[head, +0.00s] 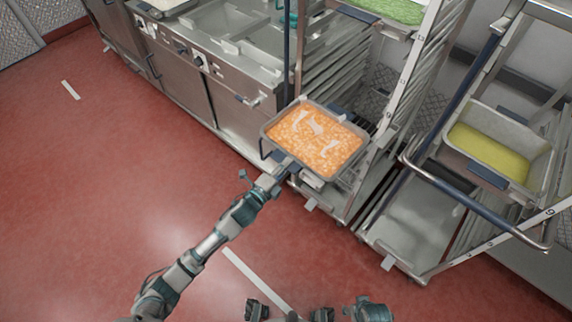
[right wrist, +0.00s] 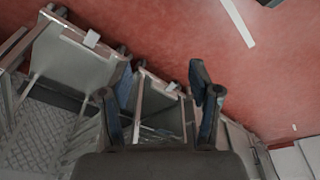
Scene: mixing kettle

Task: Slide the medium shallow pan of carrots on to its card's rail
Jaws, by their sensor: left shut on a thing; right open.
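The medium shallow pan (head: 354,131) holds orange carrots (head: 318,140) and looks nearly level. It is at the front of a tall metal rack (head: 397,110) with several rails, near the counter's end. My left gripper (head: 282,167) is shut on the pan's near edge. Whether the pan rests on a rail is hidden beneath it. The pan's card cannot be made out. My right gripper (right wrist: 160,105) is open and empty in the right wrist view, with rack frames beyond its fingers.
A pan of green food (head: 390,10) sits higher in the rack. At right, a cart with a blue-grey handle (head: 480,215) carries a deep pan of yellow food (head: 487,150). A steel counter (head: 195,75) stands at left. The red floor (head: 110,170) is clear at left.

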